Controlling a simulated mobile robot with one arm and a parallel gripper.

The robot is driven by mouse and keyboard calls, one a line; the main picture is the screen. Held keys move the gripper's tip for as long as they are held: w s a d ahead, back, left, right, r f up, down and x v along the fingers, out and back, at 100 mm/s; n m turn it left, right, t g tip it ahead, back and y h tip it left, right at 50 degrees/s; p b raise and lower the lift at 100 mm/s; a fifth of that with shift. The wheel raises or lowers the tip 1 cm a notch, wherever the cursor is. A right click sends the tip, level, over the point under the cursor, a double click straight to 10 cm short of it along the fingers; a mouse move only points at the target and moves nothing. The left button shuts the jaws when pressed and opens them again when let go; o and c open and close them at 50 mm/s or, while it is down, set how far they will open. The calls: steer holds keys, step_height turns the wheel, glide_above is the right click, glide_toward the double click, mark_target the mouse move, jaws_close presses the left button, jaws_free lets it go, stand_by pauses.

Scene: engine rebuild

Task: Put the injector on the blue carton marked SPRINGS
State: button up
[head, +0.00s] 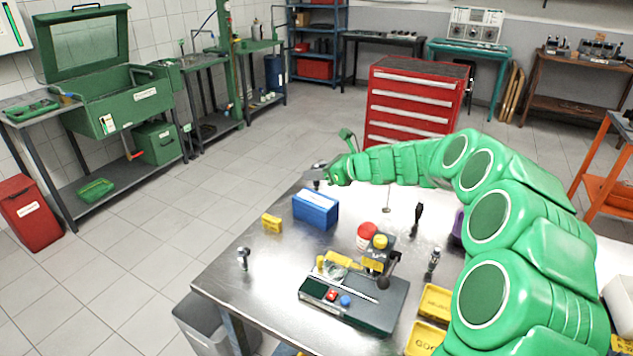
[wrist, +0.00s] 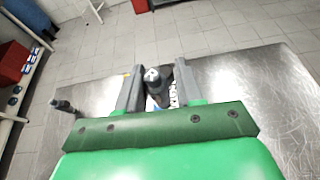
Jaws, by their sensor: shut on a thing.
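My gripper (head: 320,172) is at the far left end of my green arm, above the table and just above and behind the blue carton (head: 315,210). In the wrist view my gripper (wrist: 158,88) is shut on the injector (wrist: 153,80), a dark piece with a pale metal end between the two grey fingers. In the head view the injector (head: 317,182) is small and partly hidden by the gripper. The carton stands upright on the table, its lettering too small to read in the head view. In the wrist view a bit of printed label shows below the injector, mostly hidden by my gripper.
A small yellow box (head: 271,223) stands left of the carton. An upright metal part (head: 243,258) stands near the table's left edge. A grey fixture (head: 360,298) with coloured knobs, a red-topped container (head: 367,235) and yellow trays (head: 430,310) lie nearer. Bare metal table surrounds the carton.

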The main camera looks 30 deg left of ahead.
steer(key=shift+w+a+f, duration=0.1)
steer(key=shift+f, duration=1.65)
steer(key=shift+f, duration=0.15)
steer(key=o, duration=1.1)
steer(key=shift+c, duration=0.2)
steer(key=shift+r, duration=0.2)
steer(key=v, duration=1.2)
steer(key=shift+f, duration=0.1)
